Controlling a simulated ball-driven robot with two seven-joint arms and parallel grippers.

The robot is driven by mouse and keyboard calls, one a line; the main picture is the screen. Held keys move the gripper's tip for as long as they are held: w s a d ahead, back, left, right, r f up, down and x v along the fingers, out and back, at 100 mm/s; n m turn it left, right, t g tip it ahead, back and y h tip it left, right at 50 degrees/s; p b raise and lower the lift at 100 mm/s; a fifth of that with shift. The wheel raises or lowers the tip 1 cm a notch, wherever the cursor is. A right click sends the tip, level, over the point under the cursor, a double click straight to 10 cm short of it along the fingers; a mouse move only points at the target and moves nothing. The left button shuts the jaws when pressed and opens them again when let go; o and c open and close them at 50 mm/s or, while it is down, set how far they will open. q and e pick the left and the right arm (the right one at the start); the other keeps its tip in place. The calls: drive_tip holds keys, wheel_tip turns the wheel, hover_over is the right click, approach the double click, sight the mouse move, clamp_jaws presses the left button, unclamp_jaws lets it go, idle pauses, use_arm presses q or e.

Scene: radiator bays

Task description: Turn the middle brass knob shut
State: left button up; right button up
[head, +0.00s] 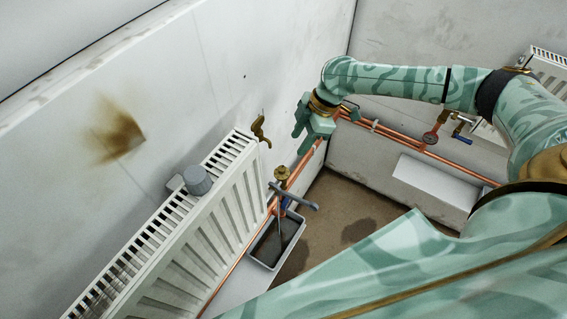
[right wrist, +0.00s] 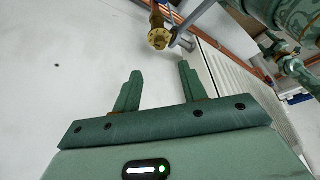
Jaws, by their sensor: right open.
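A round brass knob (head: 282,173) tops an upright valve by the radiator's right end, with a grey lever (head: 295,196) just below it. In the right wrist view a brass knob (right wrist: 158,39) shows beyond the fingertips, roughly in line with the gap, with a grey lever beside it. I cannot tell which knob counts as the middle one. My right gripper (head: 301,142) is open and empty, near the wall and apart from the brass knob; its two fingers show spread in the right wrist view (right wrist: 160,69). My left gripper is not seen in the head view.
A white radiator (head: 232,195) with a grey cap (head: 197,180) lines the left wall. A brass hook-shaped piece (head: 260,130) is by the wall. A grey tray (head: 268,262) lies below the valve.

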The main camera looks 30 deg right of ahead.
sight(282, 168)
drive_tip(key=b+x, duration=0.2)
drive_tip(key=x, duration=0.9)
drive_tip(key=shift+w+a, duration=0.1)
clamp_jaws()
